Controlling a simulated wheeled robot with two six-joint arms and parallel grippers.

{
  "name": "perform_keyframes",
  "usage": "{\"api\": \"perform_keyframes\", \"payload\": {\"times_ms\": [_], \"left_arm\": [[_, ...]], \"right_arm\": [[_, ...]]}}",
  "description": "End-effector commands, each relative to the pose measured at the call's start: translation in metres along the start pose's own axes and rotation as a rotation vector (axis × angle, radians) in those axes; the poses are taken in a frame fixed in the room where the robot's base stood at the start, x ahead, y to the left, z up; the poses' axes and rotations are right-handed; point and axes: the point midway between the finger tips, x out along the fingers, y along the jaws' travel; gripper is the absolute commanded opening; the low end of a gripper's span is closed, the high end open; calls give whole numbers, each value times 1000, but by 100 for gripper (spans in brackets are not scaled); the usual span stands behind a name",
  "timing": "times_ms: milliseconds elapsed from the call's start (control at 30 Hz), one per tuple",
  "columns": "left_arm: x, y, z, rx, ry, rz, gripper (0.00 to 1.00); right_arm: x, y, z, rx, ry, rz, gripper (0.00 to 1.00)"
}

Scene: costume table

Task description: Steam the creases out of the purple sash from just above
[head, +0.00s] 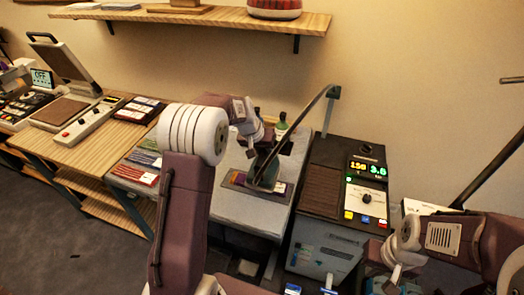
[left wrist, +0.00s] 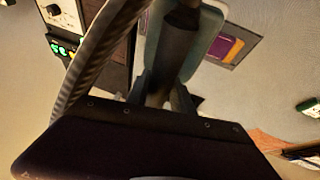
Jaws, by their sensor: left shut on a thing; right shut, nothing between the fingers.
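The purple sash (head: 279,187) lies on a dark mat on the grey table and is partly hidden by the steamer. It also shows in the left wrist view (left wrist: 220,46), with an orange-yellow patch beside it. My left gripper (head: 268,150) is shut on the grey-green steamer (head: 264,172), whose dark handle (left wrist: 176,45) runs between the fingers in the wrist view. The steamer head is over or beside the sash; the exact gap cannot be told. My right gripper (head: 392,281) is shut and empty at the lower right, away from the sash.
A ribbed hose (head: 305,112) arches from the steamer to a post on the steam station (head: 335,188) with lit displays. Green bottles (head: 282,123) stand behind. Colored packets (head: 143,160) lie on the left of the table. A wooden table (head: 86,141) holds a press.

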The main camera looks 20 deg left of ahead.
Motion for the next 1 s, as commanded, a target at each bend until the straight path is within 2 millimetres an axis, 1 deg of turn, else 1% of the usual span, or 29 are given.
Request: {"api": "perform_keyframes", "payload": {"times_ms": [267,700,833,1000], "left_arm": [[4,2,1,6,4,2,0],[38,-6,15,5,4,2,0],[45,-7,18,4,4,2,0],[47,-8,19,5,5,1,0]], "right_arm": [[0,0,0,0,0,0,0],[0,0,0,0,0,0,0],[0,0,0,0,0,0,0],[0,0,0,0,0,0,0]]}}
